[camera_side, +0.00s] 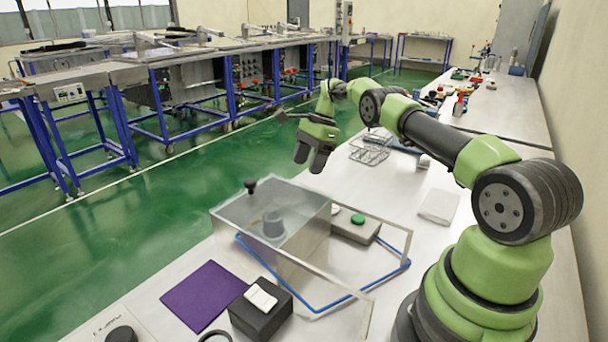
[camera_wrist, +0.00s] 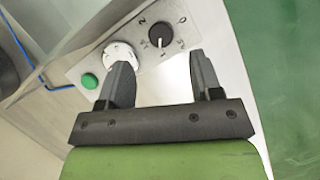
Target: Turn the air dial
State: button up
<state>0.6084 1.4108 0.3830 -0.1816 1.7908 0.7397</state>
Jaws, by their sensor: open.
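The air dial (camera_wrist: 160,41) is a round black knob with a white pointer line, set on a grey panel (camera_wrist: 74,70) with printed numbers around it. In the wrist view it shows in the gap beyond my fingertips, and no contact shows. My gripper (camera_wrist: 161,62) is open and empty. In the side view my gripper (camera_side: 308,160) hangs in the air above and behind the clear box (camera_side: 300,210). The panel's grey housing (camera_side: 350,231) with its green button (camera_side: 357,218) stands beside the box there; I cannot make out the dial in that view.
A white gauge (camera_wrist: 118,56) and the green button (camera_wrist: 90,81) sit left of the dial. A clear lid with a black knob (camera_side: 250,186) stands near. A purple mat (camera_side: 204,295), a black block (camera_side: 260,310) and a wire rack (camera_side: 370,148) lie on the bench.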

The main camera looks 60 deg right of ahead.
jog(key=shift+d+r, duration=0.1)
jog(key=shift+r, duration=0.2)
jog(key=a+r+g+h, duration=0.1)
jog(key=a+r+h, duration=0.2)
jog(key=h, duration=0.1)
jog(key=shift+h, duration=0.3)
jog(key=f, duration=1)
jog(key=shift+w+f, duration=0.1)
jog(key=shift+w, duration=0.3)
jog(key=c, duration=0.9)
